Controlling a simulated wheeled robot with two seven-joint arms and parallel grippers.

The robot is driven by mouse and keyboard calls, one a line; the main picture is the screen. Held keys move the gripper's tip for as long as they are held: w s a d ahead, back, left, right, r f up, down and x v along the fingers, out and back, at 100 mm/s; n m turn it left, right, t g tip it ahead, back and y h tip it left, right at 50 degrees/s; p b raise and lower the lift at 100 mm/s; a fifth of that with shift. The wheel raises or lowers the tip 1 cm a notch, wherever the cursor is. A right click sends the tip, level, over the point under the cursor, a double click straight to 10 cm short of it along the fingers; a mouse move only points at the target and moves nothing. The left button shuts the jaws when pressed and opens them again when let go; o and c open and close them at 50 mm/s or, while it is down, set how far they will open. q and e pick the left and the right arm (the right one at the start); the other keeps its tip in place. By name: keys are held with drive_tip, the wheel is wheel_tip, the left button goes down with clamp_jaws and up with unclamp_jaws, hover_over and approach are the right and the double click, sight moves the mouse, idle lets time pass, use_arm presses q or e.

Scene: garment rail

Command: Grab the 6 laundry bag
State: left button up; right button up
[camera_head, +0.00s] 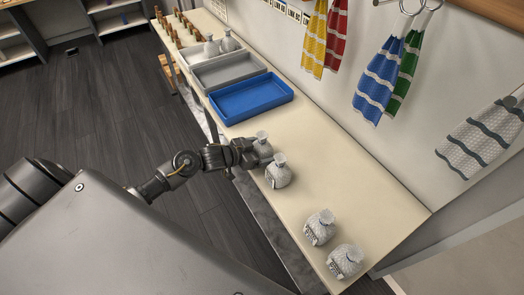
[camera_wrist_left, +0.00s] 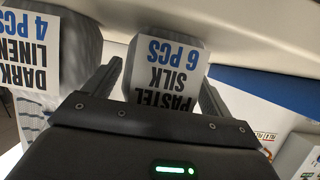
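My left gripper (camera_head: 258,155) reaches in from the left over the counter, at a grey laundry bag (camera_head: 262,143). In the left wrist view, the bag labelled "PASTEL SILK 6 PCS" (camera_wrist_left: 166,70) stands between the two fingers of my left gripper (camera_wrist_left: 160,88). The fingers are spread, with a small gap visible beside the bag. The label reads upside down there. A second bag, labelled "DARK LINEN 4 PCS" (camera_wrist_left: 32,50), is close beside the left finger. In the head view a bag (camera_head: 279,173) stands just beside the gripper. My right gripper is out of view.
Two more bags (camera_head: 320,228) (camera_head: 346,261) stand near the counter's near end. A blue tray (camera_head: 250,98) is empty behind the gripper. Striped towels (camera_head: 380,80) hang on the wall.

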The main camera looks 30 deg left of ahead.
sight(259, 144)
use_arm(q)
drive_tip(key=c, duration=0.9)
drive_tip(key=shift+c, duration=0.2)
drive_tip(key=shift+r, duration=0.5)
wheel_tip(259, 144, up, 2)
drive_tip(key=shift+r+b, duration=0.2)
drive_tip(key=shift+b, duration=0.3)
drive_tip(key=a+r, duration=0.2)
drive_tip(key=r, duration=0.1)
drive_tip(key=a+r, duration=0.1)
drive_tip(key=a, duration=0.1)
drive_tip(key=shift+s+a+r, duration=0.1)
drive_tip(key=shift+s+r, duration=0.2)
drive_tip(key=shift+s, duration=0.1)
drive_tip(key=s+a+r+b, duration=0.2)
drive_tip(key=a+r, duration=0.3)
drive_tip(key=a, duration=0.4)
drive_tip(key=shift+a, duration=0.25)
